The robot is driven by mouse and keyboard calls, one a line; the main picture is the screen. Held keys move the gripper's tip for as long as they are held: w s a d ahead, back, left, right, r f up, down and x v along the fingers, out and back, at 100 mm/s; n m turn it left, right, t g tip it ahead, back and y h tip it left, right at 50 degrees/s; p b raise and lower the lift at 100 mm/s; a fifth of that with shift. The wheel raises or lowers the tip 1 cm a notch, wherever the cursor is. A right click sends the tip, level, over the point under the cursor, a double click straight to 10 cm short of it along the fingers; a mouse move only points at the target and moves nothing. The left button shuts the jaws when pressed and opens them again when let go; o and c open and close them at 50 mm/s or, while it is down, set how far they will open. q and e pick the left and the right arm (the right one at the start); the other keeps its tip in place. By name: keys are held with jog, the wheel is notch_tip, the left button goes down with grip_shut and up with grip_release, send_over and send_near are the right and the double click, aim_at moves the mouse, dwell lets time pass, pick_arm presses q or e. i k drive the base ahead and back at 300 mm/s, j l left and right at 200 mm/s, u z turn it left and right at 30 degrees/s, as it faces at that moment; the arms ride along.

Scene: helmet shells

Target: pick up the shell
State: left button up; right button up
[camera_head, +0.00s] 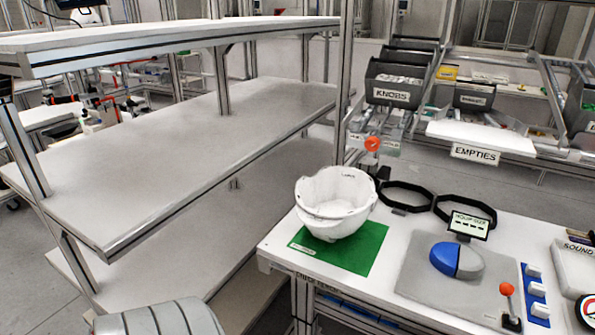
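White helmet shells (333,215) sit open side up on a green mat (365,258) at the left end of the white workbench (275,246). They look nested, with one rim showing above another; I cannot tell exactly how many there are. Neither of my grippers shows in the head view, so I see nothing touching the shells.
Black straps (408,196) lie behind the shells. A half-blue, half-grey oval piece (457,260) rests on a grey board to the right, near an orange-knobbed lever (507,289). A tiered grey shelf (180,150) with bare decks stands left. KNOBS bins (395,85) stand behind.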

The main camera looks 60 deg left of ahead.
aim_at(333, 203)
jog(key=u, duration=1.5)
jog(key=i+j+z, duration=0.35)
jog(key=z, duration=0.2)
